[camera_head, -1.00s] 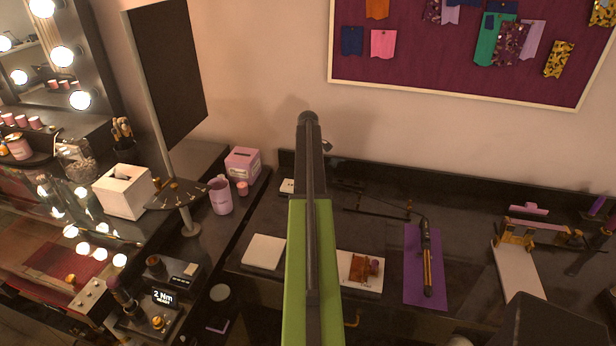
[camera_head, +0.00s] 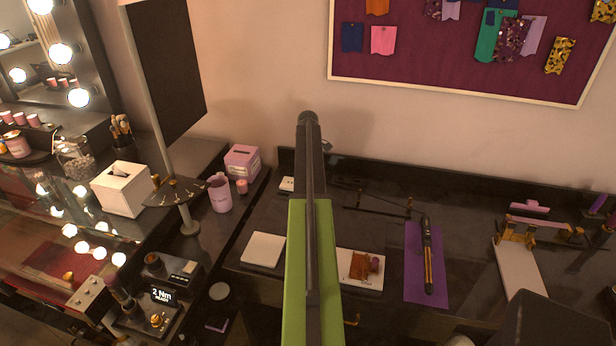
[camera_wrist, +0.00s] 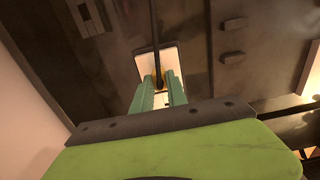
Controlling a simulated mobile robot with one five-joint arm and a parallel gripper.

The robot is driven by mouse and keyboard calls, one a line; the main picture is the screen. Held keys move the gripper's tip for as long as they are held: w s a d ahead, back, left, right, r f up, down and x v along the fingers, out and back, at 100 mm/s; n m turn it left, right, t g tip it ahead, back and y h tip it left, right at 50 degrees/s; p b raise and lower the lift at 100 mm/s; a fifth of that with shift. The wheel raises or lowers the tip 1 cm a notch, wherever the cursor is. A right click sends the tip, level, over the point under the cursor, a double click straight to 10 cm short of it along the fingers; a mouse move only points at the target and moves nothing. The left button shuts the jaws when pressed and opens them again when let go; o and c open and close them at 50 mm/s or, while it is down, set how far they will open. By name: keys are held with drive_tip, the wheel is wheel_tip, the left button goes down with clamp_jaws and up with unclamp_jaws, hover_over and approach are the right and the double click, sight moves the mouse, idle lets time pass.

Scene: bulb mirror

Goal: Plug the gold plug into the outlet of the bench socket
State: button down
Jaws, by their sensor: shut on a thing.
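In the wrist view, the two green fingers of my gripper (camera_wrist: 161,92) are shut on the gold plug (camera_wrist: 160,80). A dark cable runs up from the plug. A white plate (camera_wrist: 147,64), apparently the bench socket, lies just beyond the fingertips, with the plug and cable in front of it. I cannot tell whether the plug touches it or sits in the outlet. In the head view, a small white block (camera_head: 287,185), likely the same socket, shows at the back of the bench beside my arm. My arm hides the gripper and plug there.
A black and gold styling iron (camera_head: 428,262) lies on a purple mat (camera_head: 411,285). A thin dark rack (camera_head: 378,211) stands behind it. A white pad (camera_head: 264,250) and a white tray (camera_head: 370,283) flank my arm. A pink cup (camera_head: 220,195) and pink box (camera_head: 243,162) stand left.

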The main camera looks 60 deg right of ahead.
drive_tip(key=shift+r+p, duration=0.35)
drive_tip(key=shift+r, duration=0.2)
drive_tip(key=shift+f+b, duration=0.95)
idle(0.8)
drive_tip(key=c, duration=1.2)
unclamp_jaws()
drive_tip(key=shift+r, duration=0.1)
drive_tip(key=shift+c, duration=0.2)
wheel_tip(320, 180, up, 17)
drive_tip(key=p, duration=1.7)
drive_tip(key=shift+r+p, duration=0.2)
drive_tip(key=shift+p, duration=0.1)
